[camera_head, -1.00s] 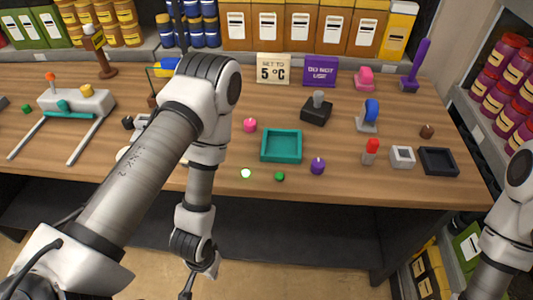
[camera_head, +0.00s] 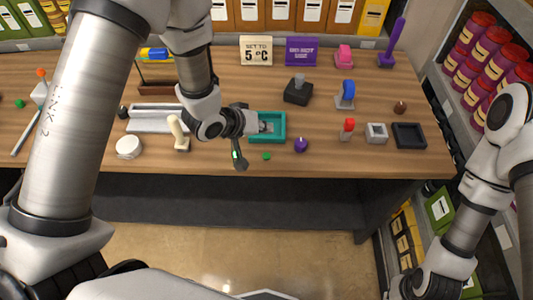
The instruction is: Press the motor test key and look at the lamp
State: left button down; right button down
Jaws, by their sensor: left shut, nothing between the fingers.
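My left gripper (camera_head: 240,163) is shut and empty, pointing down over the front part of the wooden table, left of a small green button-like piece (camera_head: 267,156). A small patch of bright green light (camera_head: 235,155) shows at its fingers; the fingers hide most of whatever glows there. A purple knob-like piece (camera_head: 301,145) stands to the right of the green piece. No label shows which piece is the motor test key, and I cannot tell whether the fingers touch anything. My right arm is at the right edge, its gripper out of view.
A teal tray (camera_head: 281,128) lies behind the green piece, partly covered by my left wrist. A red-topped piece (camera_head: 347,129), a grey box (camera_head: 376,133) and a dark tray (camera_head: 409,136) stand to the right. A cream lever (camera_head: 178,134) and white disc (camera_head: 129,147) stand left.

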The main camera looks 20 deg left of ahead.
pick_arm(q)
jog(key=shift+f, duration=0.1)
jog(key=b, duration=0.7)
send_over(265, 156)
notch_tip(265, 156, down, 7)
jog(key=shift+a, duration=0.1)
jog(key=shift+f+b, duration=0.4)
jog(key=shift+f, duration=0.45)
jog(key=shift+f, duration=0.1)
jog(key=shift+f, duration=0.35)
jog(key=shift+f+b, duration=0.35)
jog(key=shift+f, duration=0.05)
dwell(0.7)
jog(key=shift+s+r+p, duration=0.1)
jog(key=shift+r+p, duration=0.75)
